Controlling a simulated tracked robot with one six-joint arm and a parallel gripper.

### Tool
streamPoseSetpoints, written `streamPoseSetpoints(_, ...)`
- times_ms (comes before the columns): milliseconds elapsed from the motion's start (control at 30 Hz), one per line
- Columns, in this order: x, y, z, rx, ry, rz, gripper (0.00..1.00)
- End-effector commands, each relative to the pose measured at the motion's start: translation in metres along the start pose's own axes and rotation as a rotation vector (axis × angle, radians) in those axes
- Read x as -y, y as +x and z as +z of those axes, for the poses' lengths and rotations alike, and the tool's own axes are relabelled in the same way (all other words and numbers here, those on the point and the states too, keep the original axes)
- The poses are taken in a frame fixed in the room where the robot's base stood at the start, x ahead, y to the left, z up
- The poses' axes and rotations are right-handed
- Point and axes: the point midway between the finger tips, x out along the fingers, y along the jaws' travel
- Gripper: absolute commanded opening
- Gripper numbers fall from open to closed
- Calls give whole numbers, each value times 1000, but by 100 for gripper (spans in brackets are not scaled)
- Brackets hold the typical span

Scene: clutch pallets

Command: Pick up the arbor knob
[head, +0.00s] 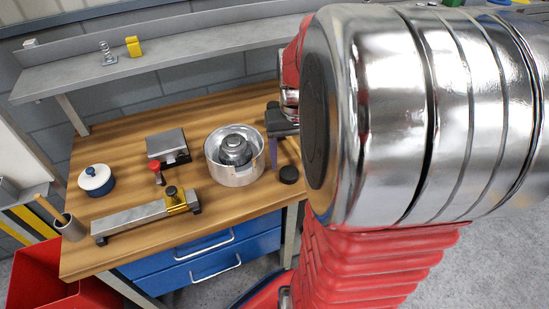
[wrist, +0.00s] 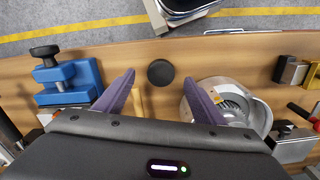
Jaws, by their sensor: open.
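A round black knob (head: 289,174), which I take as the arbor knob, sits on the wooden bench near its front edge. In the wrist view the knob (wrist: 160,73) shows as a dark disc on bare wood, close to the fingertips and between their lines. My gripper (wrist: 158,80) is open, with its two purple fingers spread and nothing between them. The head view shows one purple finger of my gripper (head: 274,153) just left of and behind the knob. My arm hides the bench farther right. I cannot tell the fingertips' height above the wood.
A round metal housing (head: 234,172) stands just left of my gripper; it also shows in the wrist view (wrist: 247,118). A blue vice (wrist: 68,82) and a pale wooden handle (wrist: 138,100) are on the knob's other side. Blue drawers (head: 205,255) are under the bench edge.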

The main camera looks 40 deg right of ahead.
Motion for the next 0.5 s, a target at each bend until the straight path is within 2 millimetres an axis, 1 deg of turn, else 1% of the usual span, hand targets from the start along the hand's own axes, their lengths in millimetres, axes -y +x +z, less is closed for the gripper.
streamPoseSetpoints(333, 0, 2, 0, 0, 0, 0, 63)
streamPoseSetpoints(433, 1, 8, -1, 2, 0, 0, 63)
streamPoseSetpoints(500, 1, 15, -1, 3, -1, 0, 63)
